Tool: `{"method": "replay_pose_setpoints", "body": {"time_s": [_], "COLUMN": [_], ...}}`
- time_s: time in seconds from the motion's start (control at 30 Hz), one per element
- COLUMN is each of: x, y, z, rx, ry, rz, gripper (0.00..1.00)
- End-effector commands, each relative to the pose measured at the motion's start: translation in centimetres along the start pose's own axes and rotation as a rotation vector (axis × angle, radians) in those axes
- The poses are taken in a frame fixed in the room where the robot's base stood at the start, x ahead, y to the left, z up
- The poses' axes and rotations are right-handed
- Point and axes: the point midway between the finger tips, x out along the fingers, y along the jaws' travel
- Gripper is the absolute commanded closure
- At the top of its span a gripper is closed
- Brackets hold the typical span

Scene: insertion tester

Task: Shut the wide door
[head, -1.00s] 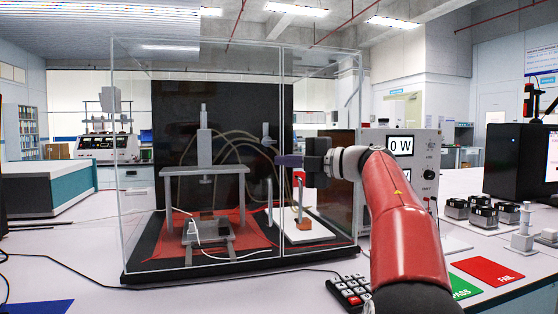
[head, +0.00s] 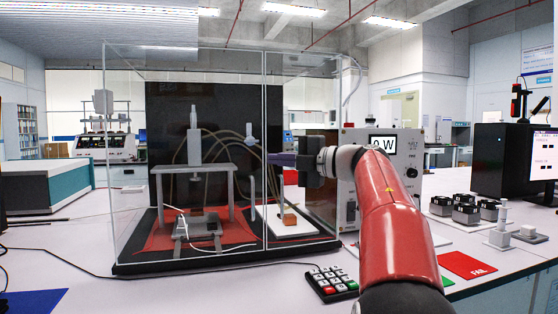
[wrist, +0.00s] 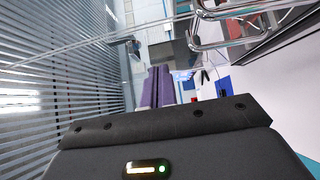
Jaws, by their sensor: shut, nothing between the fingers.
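The wide door (head: 185,105) is the large clear pane at the front left of a clear test enclosure. Its right edge meets a narrower clear pane (head: 302,90) near the enclosure's front right. The wide door looks close to flush with the front, but I cannot tell whether a small gap is left. In the wrist view the purple fingers (wrist: 156,87) are together and empty, with clear edges and metal tubes ahead.
Inside the enclosure stand a grey press frame (head: 192,172) and a white plate (head: 287,222). A keypad (head: 331,284) lies in front on the white bench. A power meter box (head: 395,145) stands at right, behind my arm. The front left bench is mostly clear.

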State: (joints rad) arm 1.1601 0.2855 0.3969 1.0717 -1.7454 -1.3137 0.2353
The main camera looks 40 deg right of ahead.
Motion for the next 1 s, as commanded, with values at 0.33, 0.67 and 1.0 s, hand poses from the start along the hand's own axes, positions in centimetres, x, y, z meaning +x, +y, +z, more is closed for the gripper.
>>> {"method": "replay_pose_setpoints", "body": {"time_s": [0.33,0.67,1.0], "x": [-5.8,-8.5,-8.6], "y": [-0.3,-0.2,-0.2], "z": [-0.2,-0.3,-0.3], "rx": [0.002,0.002,0.002], "ry": [0.0,0.003,0.003], "rz": [-0.002,-0.001,-0.002], "gripper": [1.0,1.0,1.0]}}
